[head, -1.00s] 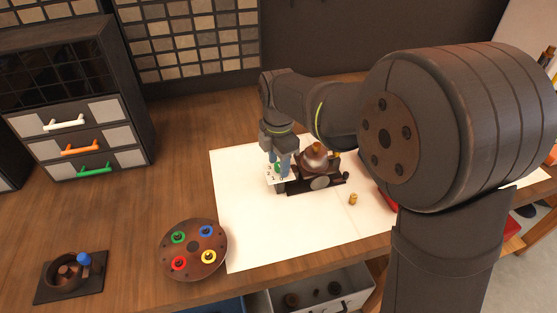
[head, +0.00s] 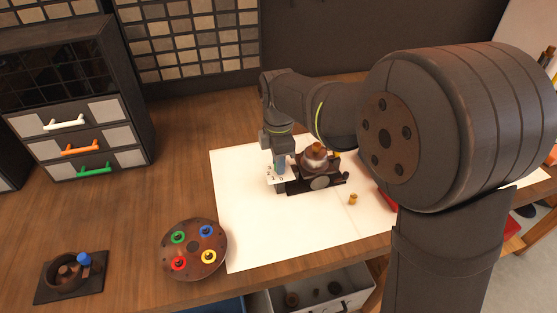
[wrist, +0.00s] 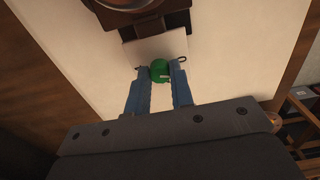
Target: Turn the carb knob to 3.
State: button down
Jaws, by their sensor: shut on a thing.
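The carb (head: 314,158), a brown and dark metal body on a dark base, sits on the white sheet. A small white dial plate (head: 273,180) with tiny dark marks, too small to read, juts from its left side. The green carb knob (wrist: 160,70) shows in the wrist view in front of the white plate (wrist: 160,47), with a small pale mark on its lower right. My gripper (wrist: 161,72) is shut on the knob, one blue finger on each side. In the head view my gripper (head: 279,168) stands over the dial plate and hides the knob.
A small brass piece (head: 353,199) lies on the white sheet (head: 245,220) right of the carb. A round brown tray (head: 194,272) with coloured rings stands front left. A drawer cabinet (head: 85,130) stands back left. The sheet's left part is clear.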

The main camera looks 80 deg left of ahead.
jog(key=m, duration=1.3)
jog(key=shift+m, duration=0.4)
jog(key=m, duration=0.5)
jog(key=shift+m, duration=2.4)
jog(key=c, duration=1.3)
grip_release()
jog(key=shift+o, duration=0.2)
